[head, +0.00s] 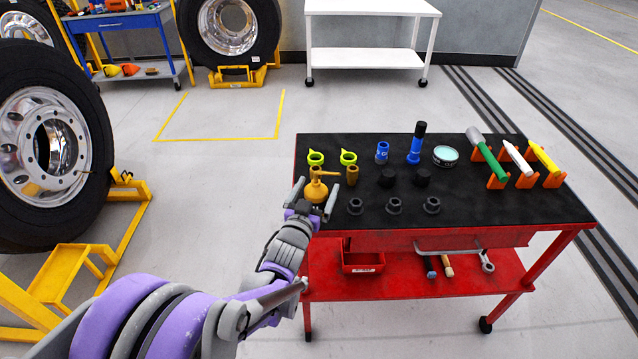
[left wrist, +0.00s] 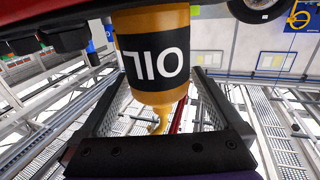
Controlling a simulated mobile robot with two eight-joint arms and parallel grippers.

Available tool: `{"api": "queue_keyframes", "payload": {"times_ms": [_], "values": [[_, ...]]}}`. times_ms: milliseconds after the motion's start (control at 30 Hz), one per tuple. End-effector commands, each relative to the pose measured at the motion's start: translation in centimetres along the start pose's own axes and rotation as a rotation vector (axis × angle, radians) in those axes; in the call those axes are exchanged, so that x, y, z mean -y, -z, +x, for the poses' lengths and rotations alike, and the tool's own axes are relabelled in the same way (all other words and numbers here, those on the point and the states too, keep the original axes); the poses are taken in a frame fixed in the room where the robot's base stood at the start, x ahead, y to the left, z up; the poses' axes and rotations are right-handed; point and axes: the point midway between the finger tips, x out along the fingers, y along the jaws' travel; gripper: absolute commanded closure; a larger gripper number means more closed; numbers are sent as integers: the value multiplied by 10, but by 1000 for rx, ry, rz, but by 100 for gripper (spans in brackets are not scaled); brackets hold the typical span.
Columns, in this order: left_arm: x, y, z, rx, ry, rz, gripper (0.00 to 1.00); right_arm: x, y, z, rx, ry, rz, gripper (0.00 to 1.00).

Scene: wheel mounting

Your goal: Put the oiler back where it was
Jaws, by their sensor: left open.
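The oiler (head: 317,192) is a small orange-yellow can with a spout, upright at the left front corner of the red cart's black top (head: 460,203). My left gripper (head: 315,189) reaches it from the front, with one finger on each side. In the left wrist view the oiler (left wrist: 153,58), with its black OIL label, is between the spread fingers of the gripper (left wrist: 160,76). The jaws are open; I cannot tell whether a finger touches it. Its contact with the top is partly hidden by the gripper. My right gripper is not in view.
Close by stand a brass piece (head: 352,175), yellow-green rings (head: 348,158) and dark nuts (head: 355,206). A red bin (head: 362,262) is on the lower shelf.

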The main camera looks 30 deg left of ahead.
Motion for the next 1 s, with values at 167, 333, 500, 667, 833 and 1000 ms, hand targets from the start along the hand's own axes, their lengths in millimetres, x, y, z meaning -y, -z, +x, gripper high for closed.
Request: {"api": "queue_keyframes", "payload": {"times_ms": [167, 333, 500, 667, 833, 1000], "values": [[0, 1, -42, 0, 1, 0, 0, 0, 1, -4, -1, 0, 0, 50], [0, 1, -74, 0, 1, 0, 0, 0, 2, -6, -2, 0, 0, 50], [0, 0, -93, 0, 1, 0, 0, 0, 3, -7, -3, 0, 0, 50], [0, 0, -98, 2, 1, 0, 0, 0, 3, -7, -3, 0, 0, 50], [-10, -11, -106, 119, 5, 0, 0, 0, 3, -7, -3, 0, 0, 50], [-37, -46, -150, 457, -16, 15, 0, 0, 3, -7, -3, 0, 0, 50]]}}
